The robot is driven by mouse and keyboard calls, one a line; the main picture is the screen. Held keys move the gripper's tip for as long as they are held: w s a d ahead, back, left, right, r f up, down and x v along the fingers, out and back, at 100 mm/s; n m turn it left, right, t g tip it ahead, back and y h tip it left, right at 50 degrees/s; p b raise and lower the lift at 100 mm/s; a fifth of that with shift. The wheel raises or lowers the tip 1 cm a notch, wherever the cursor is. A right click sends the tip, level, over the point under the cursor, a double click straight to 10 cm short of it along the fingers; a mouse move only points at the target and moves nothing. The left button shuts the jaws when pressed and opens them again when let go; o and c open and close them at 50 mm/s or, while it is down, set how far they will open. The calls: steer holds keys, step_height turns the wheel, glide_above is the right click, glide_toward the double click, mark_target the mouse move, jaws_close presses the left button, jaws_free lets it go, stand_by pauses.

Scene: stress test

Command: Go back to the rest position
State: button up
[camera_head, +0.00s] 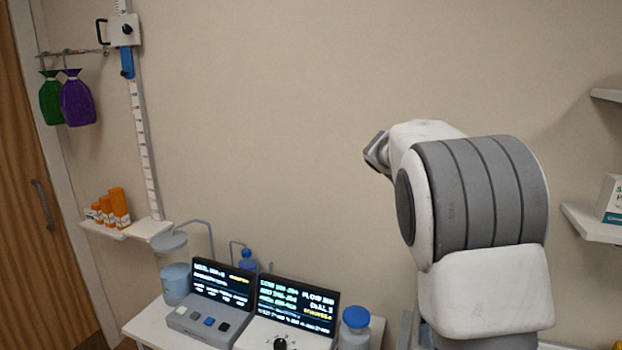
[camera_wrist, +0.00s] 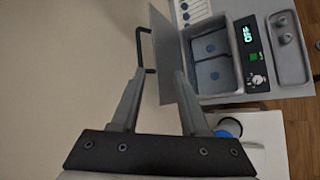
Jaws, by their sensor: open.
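My gripper (camera_wrist: 158,76) is open in the wrist view, with its two grey fingers apart. I see nothing held between them. Beyond the fingertips are a black bracket-shaped handle (camera_wrist: 150,34) and a thin grey panel (camera_wrist: 172,60); I cannot tell whether the fingers touch either. In the head view my white and grey arm is raised on the right, in front of the beige wall. My gripper's fingers cannot be made out there.
A bench (camera_head: 146,325) carries two dark display screens (camera_head: 297,305), a clear jar (camera_head: 175,283) and a blue-capped bottle (camera_head: 354,328). A shelf (camera_head: 596,224) is right of my arm. The wrist view shows a grey basin unit (camera_wrist: 242,55). The wall between is bare.

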steer(key=s+a+f+m+t+y, duration=0.1)
steer(key=s+a, duration=0.4)
steer(key=s, duration=0.6)
steer(key=s+a+f+m+t+y+b, duration=0.1)
steer(key=s+a+f+m+y, duration=0.2)
steer(key=s, duration=0.7)
steer(key=s+a+f+m+t+y+b, duration=0.1)
steer(key=s+a+m+y, duration=0.3)
steer(key=s+a, duration=0.5)
steer(key=s+f+y, duration=0.1)
steer(key=s, duration=0.1)
steer(key=shift+s+m+t, duration=0.3)
steer(key=shift+s, duration=0.05)
steer(key=shift+d, duration=0.1)
